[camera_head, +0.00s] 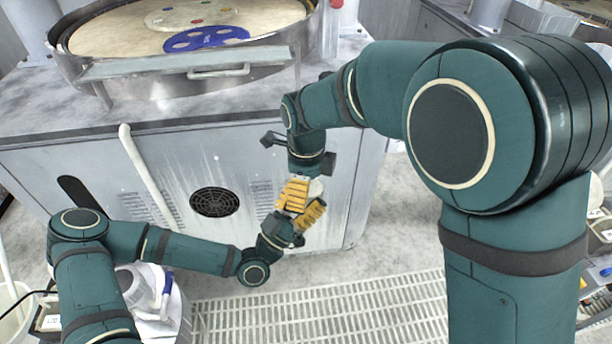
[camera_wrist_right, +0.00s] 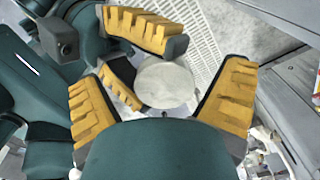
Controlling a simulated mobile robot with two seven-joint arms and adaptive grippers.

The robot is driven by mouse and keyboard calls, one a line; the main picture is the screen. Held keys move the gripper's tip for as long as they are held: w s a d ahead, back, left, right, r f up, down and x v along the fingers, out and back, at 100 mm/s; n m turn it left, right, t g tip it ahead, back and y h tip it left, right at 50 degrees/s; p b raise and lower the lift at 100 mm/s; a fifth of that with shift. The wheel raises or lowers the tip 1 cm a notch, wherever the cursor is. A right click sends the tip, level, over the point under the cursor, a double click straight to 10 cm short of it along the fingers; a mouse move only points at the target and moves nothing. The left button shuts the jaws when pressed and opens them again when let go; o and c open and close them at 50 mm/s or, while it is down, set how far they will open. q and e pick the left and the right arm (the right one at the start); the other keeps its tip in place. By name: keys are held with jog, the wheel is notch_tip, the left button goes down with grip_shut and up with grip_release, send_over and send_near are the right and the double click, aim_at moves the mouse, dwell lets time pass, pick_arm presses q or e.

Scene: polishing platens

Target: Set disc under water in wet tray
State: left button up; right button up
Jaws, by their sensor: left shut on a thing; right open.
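A pale, round grey disc (camera_wrist_right: 165,83) shows in the right wrist view; a sliver of the disc (camera_head: 316,188) shows in the head view. My left gripper (camera_head: 303,205) is shut on the disc at its edge, in front of the grey cabinet. My right gripper (camera_wrist_right: 160,82) reaches down from above, open, its yellow-padded fingers on either side of the disc with visible gaps. The two grippers are very close together and overlap in the head view. I cannot make out a wet tray or water in either view.
A round polishing platen (camera_head: 110,40) with a blue perforated template (camera_head: 205,38) sits on the grey cabinet (camera_head: 75,165). A white pipe (camera_head: 145,170) runs down its front. A slotted floor grate (camera_head: 330,318) lies below. A white container (camera_head: 150,290) stands at lower left.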

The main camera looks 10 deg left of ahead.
jog(key=shift+f, duration=0.2)
jog(key=c, duration=1.4)
pick_arm(q)
jog(key=o, duration=1.1)
pick_arm(e)
jog(key=shift+o, duration=0.2)
pick_arm(q)
jog(key=shift+o, duration=0.2)
jog(key=shift+s+f, duration=0.1)
